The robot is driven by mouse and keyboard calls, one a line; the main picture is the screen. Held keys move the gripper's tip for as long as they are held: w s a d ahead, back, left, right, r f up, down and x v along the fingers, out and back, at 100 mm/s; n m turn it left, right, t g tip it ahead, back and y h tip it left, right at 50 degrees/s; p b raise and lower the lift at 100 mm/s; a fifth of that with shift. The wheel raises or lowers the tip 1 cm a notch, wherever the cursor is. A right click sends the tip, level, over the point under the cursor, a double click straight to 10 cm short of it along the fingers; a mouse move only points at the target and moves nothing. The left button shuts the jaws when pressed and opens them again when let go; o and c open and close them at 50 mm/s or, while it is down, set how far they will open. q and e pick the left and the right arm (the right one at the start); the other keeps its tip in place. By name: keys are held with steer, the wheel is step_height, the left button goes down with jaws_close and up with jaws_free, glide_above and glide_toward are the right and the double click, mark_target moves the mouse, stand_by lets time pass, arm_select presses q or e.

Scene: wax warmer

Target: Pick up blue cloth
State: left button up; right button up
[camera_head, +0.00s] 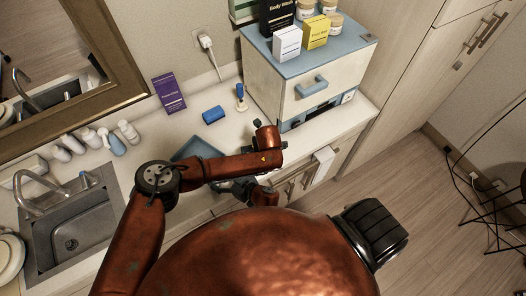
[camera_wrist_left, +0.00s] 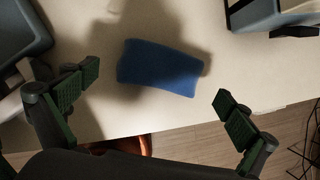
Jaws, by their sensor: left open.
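The blue cloth (camera_wrist_left: 160,67) lies flat on the pale counter in the left wrist view, a little in from the counter's front edge. My left gripper (camera_wrist_left: 156,86) is open above it, with one finger to the left of the cloth and one to the right. Nothing is held, and the fingers look apart from the cloth. My right gripper does not show.
A blue-grey tray (camera_head: 196,148) stands left of the cloth, and a drawer cabinet (camera_head: 318,76) stands to the right. A blue block (camera_head: 214,114) and a small brush (camera_head: 241,97) are nearer the wall. The sink (camera_head: 72,238) is far left.

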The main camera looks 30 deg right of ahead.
arm_select(q)
steer(key=shift+x, duration=1.9)
steer(key=shift+w+d, duration=0.1)
steer(key=shift+d, duration=0.05)
steer(key=shift+r, duration=0.1)
steer(key=shift+c, duration=0.7)
steer(key=c, duration=1.2)
steer(key=shift+o, duration=0.2)
step_height(320, 180, up, 10)
